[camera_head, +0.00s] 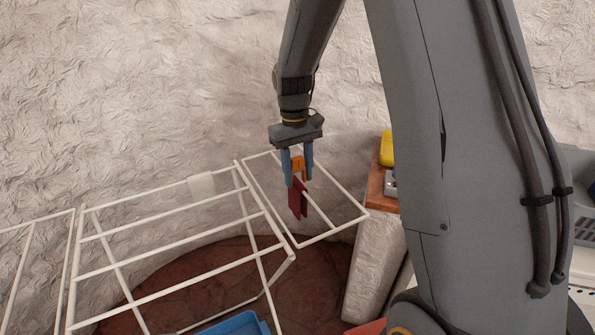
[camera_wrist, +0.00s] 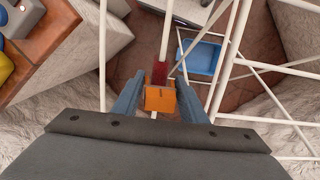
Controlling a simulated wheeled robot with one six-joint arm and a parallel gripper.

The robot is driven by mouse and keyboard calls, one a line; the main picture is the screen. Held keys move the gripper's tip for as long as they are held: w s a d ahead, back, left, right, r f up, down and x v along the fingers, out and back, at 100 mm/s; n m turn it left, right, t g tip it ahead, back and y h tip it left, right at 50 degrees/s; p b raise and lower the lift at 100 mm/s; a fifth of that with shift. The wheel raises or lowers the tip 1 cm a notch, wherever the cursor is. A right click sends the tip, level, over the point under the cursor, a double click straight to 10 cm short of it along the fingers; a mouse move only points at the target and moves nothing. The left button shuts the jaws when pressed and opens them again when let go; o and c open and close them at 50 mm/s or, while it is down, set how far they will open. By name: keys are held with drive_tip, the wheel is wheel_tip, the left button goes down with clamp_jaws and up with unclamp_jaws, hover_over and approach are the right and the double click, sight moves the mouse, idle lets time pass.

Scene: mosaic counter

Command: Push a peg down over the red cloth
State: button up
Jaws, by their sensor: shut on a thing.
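My gripper (camera_head: 298,176) points down at the right end of the white drying rack. Its blue fingers are shut on an orange peg (camera_head: 297,163), which also shows between the fingers in the wrist view (camera_wrist: 160,99). The dark red cloth (camera_head: 297,200) hangs over a white bar of the rack (camera_head: 325,237), directly below the peg. In the wrist view the cloth (camera_wrist: 159,73) shows just beyond the peg, along the same bar. The peg's lower end meets the top of the cloth in the head view; how far it grips the bar is hidden.
A blue basin (camera_head: 235,325) stands on the brown floor below the rack. To the right, a wooden-topped ledge (camera_head: 376,188) carries a yellow object (camera_head: 386,148) and a grey one. A pale textured wall lies behind. Other rack bars run close to the left.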

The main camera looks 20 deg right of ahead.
sight(298, 182)
drive_tip(key=shift+f+b, duration=0.7)
drive_tip(key=shift+f, duration=1.05)
drive_tip(key=o, duration=1.1)
drive_tip(key=shift+r, duration=0.1)
